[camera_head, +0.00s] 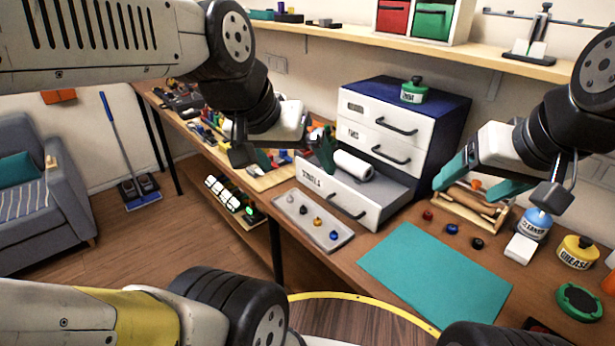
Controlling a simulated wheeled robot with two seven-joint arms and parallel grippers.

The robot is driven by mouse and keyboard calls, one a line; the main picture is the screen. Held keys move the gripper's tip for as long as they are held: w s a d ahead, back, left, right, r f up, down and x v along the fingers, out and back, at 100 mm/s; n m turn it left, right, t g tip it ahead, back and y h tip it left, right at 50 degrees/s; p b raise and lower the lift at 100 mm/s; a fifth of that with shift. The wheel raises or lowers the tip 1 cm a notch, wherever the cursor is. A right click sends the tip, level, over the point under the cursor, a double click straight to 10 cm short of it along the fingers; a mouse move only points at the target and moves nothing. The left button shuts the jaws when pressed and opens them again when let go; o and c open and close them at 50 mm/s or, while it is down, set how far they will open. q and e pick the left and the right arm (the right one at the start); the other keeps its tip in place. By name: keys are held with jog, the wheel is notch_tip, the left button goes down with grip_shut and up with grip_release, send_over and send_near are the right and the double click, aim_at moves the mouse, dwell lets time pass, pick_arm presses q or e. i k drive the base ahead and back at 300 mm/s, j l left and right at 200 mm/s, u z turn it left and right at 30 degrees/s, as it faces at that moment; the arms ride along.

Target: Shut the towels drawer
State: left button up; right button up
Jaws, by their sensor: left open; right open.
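A dark blue cabinet (440,131) with white drawer fronts stands on the workbench. Its bottom drawer (338,196) is pulled out toward the front; its label is hard to read but looks like the towels one. A white roll (354,166) lies inside it. The top drawer (378,118) and middle drawer (378,146) look shut. My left gripper (295,158) is open, near the drawer's left end and above its front; I cannot tell whether it touches the drawer. My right gripper (472,188) is open and empty, right of the cabinet above a wooden rack.
A grey tray (288,211) with small coloured parts lies in front of the drawer. A teal mat (435,265) lies to its right. The wooden rack (468,207), cleaner bottle (536,224) and grease tin (577,252) stand at right.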

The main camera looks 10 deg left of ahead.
aim_at(370, 202)
jog(key=j+u, duration=0.1)
jog(key=u, duration=0.25)
jog(key=k+l+u, duration=0.15)
jog(key=u, duration=0.25)
jog(key=k+l+u, duration=0.2)
jog(key=u, duration=0.25)
jog(key=l, duration=0.1)
